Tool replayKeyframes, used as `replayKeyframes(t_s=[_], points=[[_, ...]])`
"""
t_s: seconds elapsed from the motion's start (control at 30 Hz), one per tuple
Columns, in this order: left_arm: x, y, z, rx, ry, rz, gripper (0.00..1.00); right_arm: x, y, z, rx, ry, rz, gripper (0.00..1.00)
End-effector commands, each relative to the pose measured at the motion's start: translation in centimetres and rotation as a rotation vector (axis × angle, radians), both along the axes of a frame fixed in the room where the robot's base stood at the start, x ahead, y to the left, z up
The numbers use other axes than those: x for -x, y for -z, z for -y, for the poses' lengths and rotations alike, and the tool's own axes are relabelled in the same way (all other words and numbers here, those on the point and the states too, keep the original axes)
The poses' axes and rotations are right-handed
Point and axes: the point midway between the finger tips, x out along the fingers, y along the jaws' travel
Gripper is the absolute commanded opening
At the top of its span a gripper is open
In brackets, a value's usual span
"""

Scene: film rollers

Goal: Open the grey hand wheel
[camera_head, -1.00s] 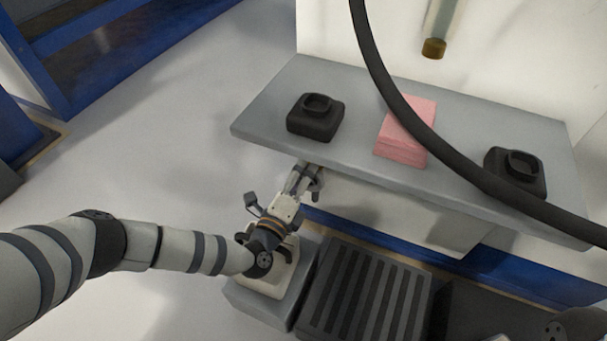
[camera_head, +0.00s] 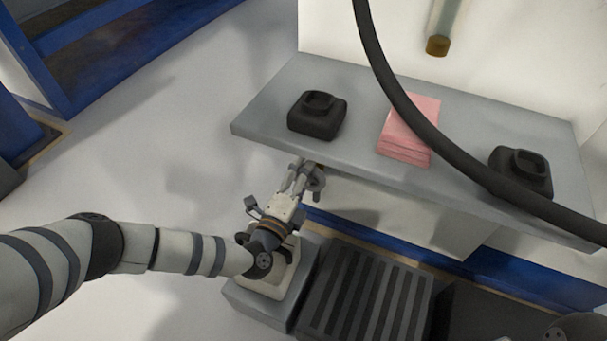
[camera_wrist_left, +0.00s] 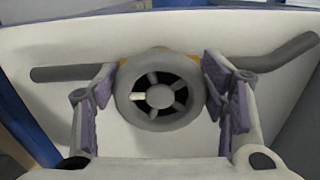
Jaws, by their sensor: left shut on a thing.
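The grey hand wheel (camera_wrist_left: 159,93) is a round, spoked ring in the middle of the left wrist view, on a pipe against a pale panel. In the head view the wheel (camera_head: 317,182) shows partly, just under the shelf's front edge. My left gripper (camera_wrist_left: 159,88) has a purple-padded finger on each side of the wheel and is shut on its rim. In the head view my left gripper (camera_head: 305,178) reaches in under the shelf edge. My right gripper is not in view.
A grey shelf (camera_head: 268,107) overhangs the wheel. It carries two black holders (camera_head: 317,117) (camera_head: 522,171) and a pink stack (camera_head: 406,131). A thick dark hose (camera_head: 400,95) crosses in front. A ribbed dark box (camera_head: 365,292) stands below. Open floor lies left.

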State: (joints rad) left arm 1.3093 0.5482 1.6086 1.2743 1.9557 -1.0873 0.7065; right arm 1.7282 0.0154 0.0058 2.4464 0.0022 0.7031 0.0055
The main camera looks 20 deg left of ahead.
Motion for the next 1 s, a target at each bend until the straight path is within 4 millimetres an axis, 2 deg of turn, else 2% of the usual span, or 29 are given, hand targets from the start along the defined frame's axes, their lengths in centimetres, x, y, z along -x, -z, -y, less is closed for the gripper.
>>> replayKeyframes(t_s=[0.03, 0.1, 0.13, 0.47, 0.57, 0.8, 0.9, 1.0], points=[[0.1, 0.1, 0.2, 0.001, 0.006, -0.003, 0.68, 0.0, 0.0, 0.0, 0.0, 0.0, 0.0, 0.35], [0.1, 0.1, 0.2, 0.001, 0.005, -0.003, 0.84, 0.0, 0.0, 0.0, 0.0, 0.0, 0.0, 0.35], [0.1, 0.1, 0.2, 0.001, 0.005, -0.003, 0.86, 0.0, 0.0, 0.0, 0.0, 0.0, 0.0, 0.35], [0.0, -0.2, 0.1, 0.001, 0.002, 0.0, 0.86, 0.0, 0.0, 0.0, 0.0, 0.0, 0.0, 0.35], [0.0, -1.7, 0.0, 0.002, 0.002, 0.002, 0.86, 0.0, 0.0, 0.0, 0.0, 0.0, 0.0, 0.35], [-0.1, -8.2, 0.4, 0.009, 0.008, 0.015, 0.86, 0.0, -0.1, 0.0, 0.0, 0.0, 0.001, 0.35], [-0.1, -9.7, 0.7, 0.013, 0.016, 0.012, 0.86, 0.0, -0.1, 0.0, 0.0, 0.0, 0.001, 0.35], [0.0, -10.2, 0.6, 0.009, 0.013, 0.006, 0.86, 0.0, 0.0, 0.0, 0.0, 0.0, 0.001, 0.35]])
